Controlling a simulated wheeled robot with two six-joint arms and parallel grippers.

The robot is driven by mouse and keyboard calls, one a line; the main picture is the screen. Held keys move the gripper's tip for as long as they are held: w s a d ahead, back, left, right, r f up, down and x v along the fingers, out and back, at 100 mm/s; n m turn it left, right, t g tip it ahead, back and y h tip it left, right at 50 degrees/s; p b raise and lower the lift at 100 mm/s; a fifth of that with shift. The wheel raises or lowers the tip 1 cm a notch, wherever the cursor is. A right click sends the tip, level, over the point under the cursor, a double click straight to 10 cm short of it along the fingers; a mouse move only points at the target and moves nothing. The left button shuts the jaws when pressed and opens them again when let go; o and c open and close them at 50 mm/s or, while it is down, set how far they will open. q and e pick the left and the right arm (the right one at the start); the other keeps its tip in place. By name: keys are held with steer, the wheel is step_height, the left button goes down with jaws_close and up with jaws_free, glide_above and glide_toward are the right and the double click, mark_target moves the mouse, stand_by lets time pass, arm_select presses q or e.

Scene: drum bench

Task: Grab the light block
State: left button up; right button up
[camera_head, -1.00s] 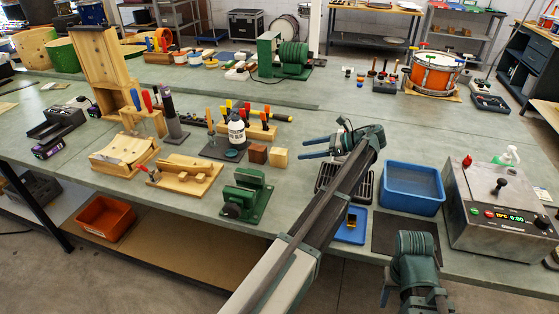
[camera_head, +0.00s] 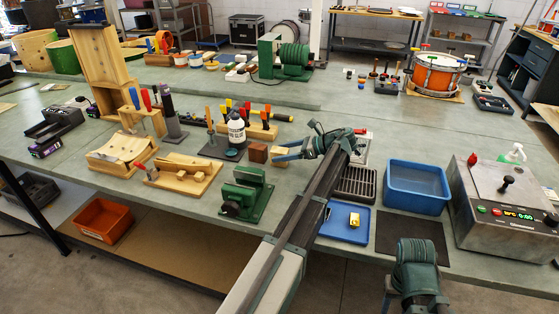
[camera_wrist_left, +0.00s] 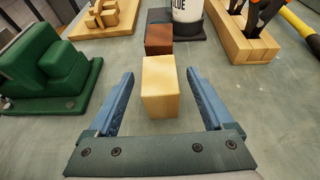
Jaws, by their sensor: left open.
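The light block (camera_wrist_left: 160,88) is a pale wooden block standing on the green bench top. In the left wrist view it sits centrally between the spread blue fingers of my left gripper (camera_wrist_left: 160,103), with a gap to each side. In the head view my left gripper (camera_head: 275,153) hides most of the block. A darker brown block (camera_head: 257,153) stands just beyond the light one; it also shows in the left wrist view (camera_wrist_left: 159,39). My right gripper (camera_head: 390,296) is low at the bottom edge, and its opening cannot be made out.
A green vise-like tool (camera_head: 244,193) stands left of my left arm. A white glue bottle (camera_head: 236,130) and a wooden tool rack (camera_head: 262,131) stand behind the blocks. Blue trays (camera_head: 417,184) lie to the right.

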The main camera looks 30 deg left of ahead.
mark_target(281, 150)
arm_select(q)
steer(key=shift+s+a+f, duration=0.1)
steer(key=shift+a+f, duration=0.1)
steer(key=shift+a, duration=0.05)
jaws_close()
steer(key=shift+r, duration=0.1)
steer(key=shift+r, duration=0.1)
step_height(281, 150, up, 10)
steer(key=p, duration=1)
